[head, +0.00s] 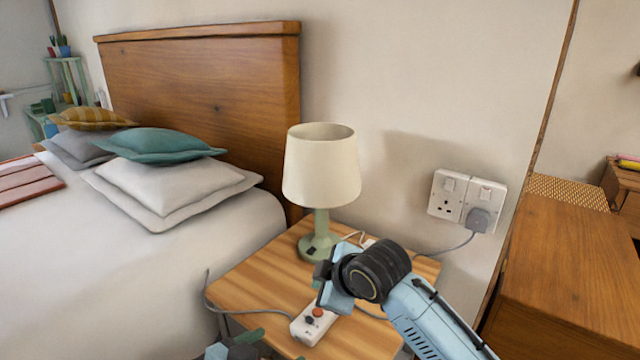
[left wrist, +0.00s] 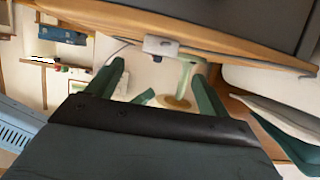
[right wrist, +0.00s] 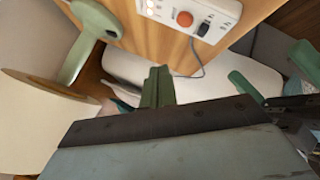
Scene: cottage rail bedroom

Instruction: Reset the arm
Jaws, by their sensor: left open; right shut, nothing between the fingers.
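My right arm reaches in from the lower right of the head view, its gripper (head: 334,286) over the bedside table, in front of the lamp. In the right wrist view the right gripper's green fingers (right wrist: 157,86) are together with nothing between them. My left gripper (head: 245,343) shows only partly at the bottom edge of the head view, by the table's front edge. In the left wrist view its green fingers (left wrist: 157,90) are wide apart and empty. Left gripper fingers also show at the right of the right wrist view.
The bedside table (head: 245,285) carries a lamp (head: 321,170) and a white socket block (head: 313,325) with a red button and a trailing cable. Wall sockets (head: 466,200) hold a plug. A bed (head: 150,270) stands left; a wooden desk (head: 575,265) stands right.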

